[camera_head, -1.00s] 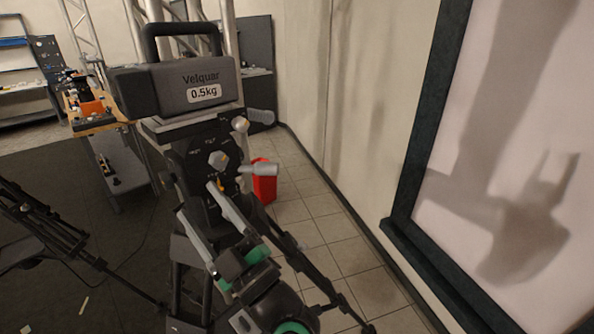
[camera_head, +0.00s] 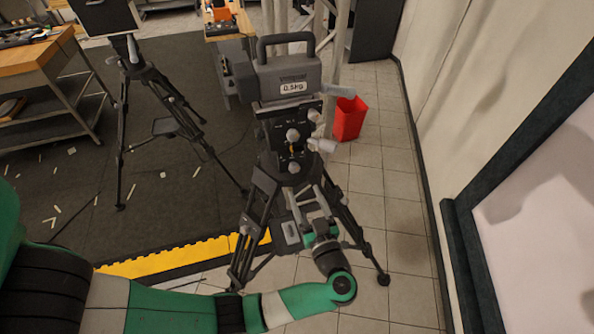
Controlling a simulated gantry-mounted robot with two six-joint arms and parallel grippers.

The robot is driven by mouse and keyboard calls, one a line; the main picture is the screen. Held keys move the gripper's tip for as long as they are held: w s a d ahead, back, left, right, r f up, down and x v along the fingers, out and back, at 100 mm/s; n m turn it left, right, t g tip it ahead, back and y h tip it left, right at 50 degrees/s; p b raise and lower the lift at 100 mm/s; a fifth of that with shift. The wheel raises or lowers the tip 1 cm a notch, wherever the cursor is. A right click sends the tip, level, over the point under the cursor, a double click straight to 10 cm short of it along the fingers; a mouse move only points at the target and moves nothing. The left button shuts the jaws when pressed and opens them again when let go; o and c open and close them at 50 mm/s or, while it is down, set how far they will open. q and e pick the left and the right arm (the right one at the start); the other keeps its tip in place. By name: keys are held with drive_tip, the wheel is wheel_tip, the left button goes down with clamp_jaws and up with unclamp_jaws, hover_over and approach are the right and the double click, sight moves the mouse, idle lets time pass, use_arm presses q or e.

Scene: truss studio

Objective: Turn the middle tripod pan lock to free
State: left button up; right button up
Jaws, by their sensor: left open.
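The tripod (camera_head: 266,190) in the centre of the head view carries a dark fluid head (camera_head: 272,132). A grey weight marked 0.5kg (camera_head: 265,80) sits on top. The head's front has an upper light knob (camera_head: 293,135), a lower light knob (camera_head: 294,167) and a small yellow mark (camera_head: 292,150) between them. Their labels are too small to read, so I cannot tell which is the pan lock or its setting. My left gripper (camera_head: 306,194) is open and empty, below the lower knob and apart from it. My right gripper is not in view.
Another tripod (camera_head: 135,85) stands left. A red bin (camera_head: 349,119) stands behind right. A wall and dark-framed panel (camera_head: 470,230) bound the right side.

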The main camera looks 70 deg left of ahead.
sight(295, 169)
use_arm(q)
drive_tip(key=a, duration=0.5)
drive_tip(key=w+a, duration=0.1)
drive_tip(key=a, duration=0.2)
drive_tip(key=shift+a+b, duration=0.25)
drive_tip(key=shift+b, duration=0.15)
drive_tip(key=shift+c, duration=0.2)
clamp_jaws()
